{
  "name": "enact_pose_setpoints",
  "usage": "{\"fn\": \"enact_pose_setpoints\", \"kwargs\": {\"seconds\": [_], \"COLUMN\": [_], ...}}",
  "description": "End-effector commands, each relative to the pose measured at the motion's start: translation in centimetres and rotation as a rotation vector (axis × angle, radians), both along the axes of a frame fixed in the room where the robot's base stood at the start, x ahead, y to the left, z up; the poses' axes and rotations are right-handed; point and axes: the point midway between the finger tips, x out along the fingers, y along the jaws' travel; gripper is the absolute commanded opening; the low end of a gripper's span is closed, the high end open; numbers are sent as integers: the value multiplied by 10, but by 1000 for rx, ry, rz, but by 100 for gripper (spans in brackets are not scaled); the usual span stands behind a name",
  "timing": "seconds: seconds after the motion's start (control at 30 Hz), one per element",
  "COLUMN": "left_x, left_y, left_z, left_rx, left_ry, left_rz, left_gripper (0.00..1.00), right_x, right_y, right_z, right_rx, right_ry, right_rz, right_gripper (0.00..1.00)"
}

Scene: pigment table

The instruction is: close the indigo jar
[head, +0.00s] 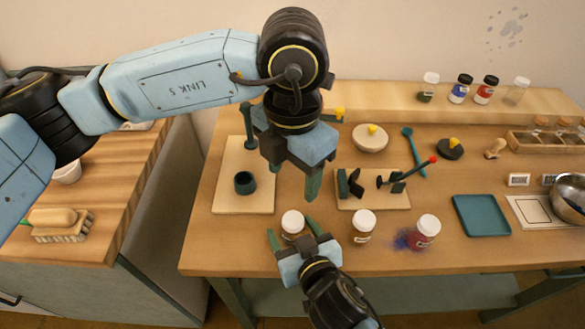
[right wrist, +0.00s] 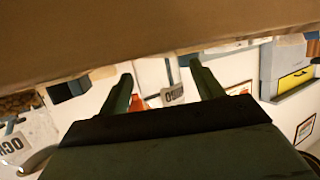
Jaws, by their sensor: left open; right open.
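Three jars with white tops stand along the table's front: a left jar (head: 292,222), a middle jar (head: 363,224) and a right jar (head: 427,231) with reddish contents. Their labels are too small to read, so I cannot tell which is the indigo one. A blue and red stain (head: 406,240) lies by the right jar. My right gripper (head: 290,230) is open in front of the left jar; its fingers show either side of it in the head view. My left gripper (head: 304,180) is open, pointing down above the table, one finger mostly hidden.
A board with a dark green cup (head: 245,183) stands left, a board with black clamps (head: 350,184) in the middle. A teal tray (head: 482,215) and metal bowl (head: 570,190) are right. Several jars, including a blue one (head: 461,88), stand on the back ledge.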

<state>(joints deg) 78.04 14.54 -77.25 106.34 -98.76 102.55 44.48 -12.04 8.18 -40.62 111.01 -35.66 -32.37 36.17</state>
Motion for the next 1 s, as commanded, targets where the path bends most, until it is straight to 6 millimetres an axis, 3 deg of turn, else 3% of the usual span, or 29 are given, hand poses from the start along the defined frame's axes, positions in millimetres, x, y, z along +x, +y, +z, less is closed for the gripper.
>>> {"fn": "enact_pose_setpoints", "kwargs": {"seconds": [0.27, 0.7, 1.0], "left_x": [0, 0, 0], "left_y": [0, 0, 0], "left_z": [1, 5, 5], "left_rx": [0, 0, 0], "left_ry": [0, 0, 0], "left_rz": [0, 0, 0], "left_gripper": [61, 61, 61], "right_x": [-13, -88, -114], "right_y": [-5, -36, -47], "right_z": [5, 34, 45], "right_rx": [0, 1, 0], "right_ry": [1, 4, 1], "right_rz": [0, 0, 0], "right_gripper": [66, 66, 66]}}
